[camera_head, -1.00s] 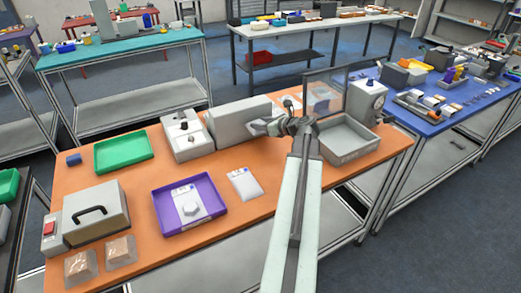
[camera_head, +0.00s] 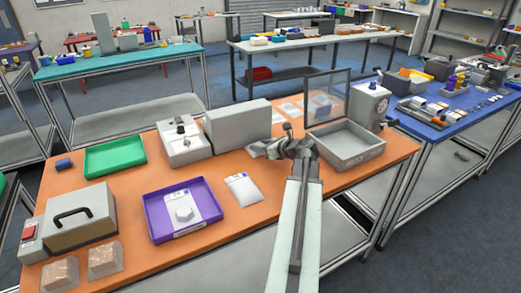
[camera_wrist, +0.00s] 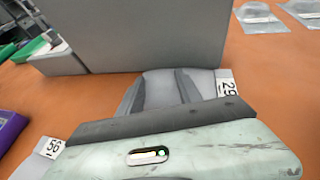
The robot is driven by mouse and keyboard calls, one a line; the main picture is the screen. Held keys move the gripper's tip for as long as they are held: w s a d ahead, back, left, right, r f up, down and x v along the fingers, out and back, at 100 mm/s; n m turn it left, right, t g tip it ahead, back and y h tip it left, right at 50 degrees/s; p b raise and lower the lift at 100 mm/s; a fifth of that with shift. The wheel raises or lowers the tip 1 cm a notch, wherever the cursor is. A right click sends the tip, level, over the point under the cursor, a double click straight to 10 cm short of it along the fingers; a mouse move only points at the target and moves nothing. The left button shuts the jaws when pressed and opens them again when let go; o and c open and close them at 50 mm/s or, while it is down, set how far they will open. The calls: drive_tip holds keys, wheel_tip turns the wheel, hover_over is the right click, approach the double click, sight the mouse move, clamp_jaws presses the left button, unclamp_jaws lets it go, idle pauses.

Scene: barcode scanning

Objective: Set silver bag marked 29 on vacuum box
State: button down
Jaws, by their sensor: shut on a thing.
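The silver bag marked 29 (camera_wrist: 165,88) is held at my gripper, with its number tag at its right edge in the wrist view. In the head view the bag (camera_head: 258,149) shows as a small grey shape left of my gripper (camera_head: 285,145), over the orange table in front of a tall grey box (camera_head: 238,125). My gripper is shut on the bag; its wide jaw hides the bag's near part. Which unit is the vacuum box is not labelled legibly; an open grey box (camera_head: 376,152) with a raised clear panel (camera_head: 328,95) stands right of my gripper.
A bag marked 56 (camera_wrist: 45,152) lies left of my gripper. A purple tray (camera_head: 150,222), green tray (camera_head: 115,158) and handled grey case (camera_head: 80,215) occupy the table's left. Clear bags lie behind my gripper. Orange tabletop (camera_head: 250,212) is bare at the front middle.

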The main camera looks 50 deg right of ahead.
drive_tip(key=shift+f, duration=0.1)
drive_tip(key=c, duration=0.8)
unclamp_jaws()
drive_tip(key=shift+r, duration=0.2)
drive_tip(key=p+v, duration=0.4)
drive_tip(key=v, duration=0.7)
drive_tip(key=shift+s+a+r+p, duration=0.1)
drive_tip(key=shift+s+r+p, duration=0.1)
drive_tip(key=shift+p, duration=0.1)
drive_tip(key=shift+s, duration=0.25)
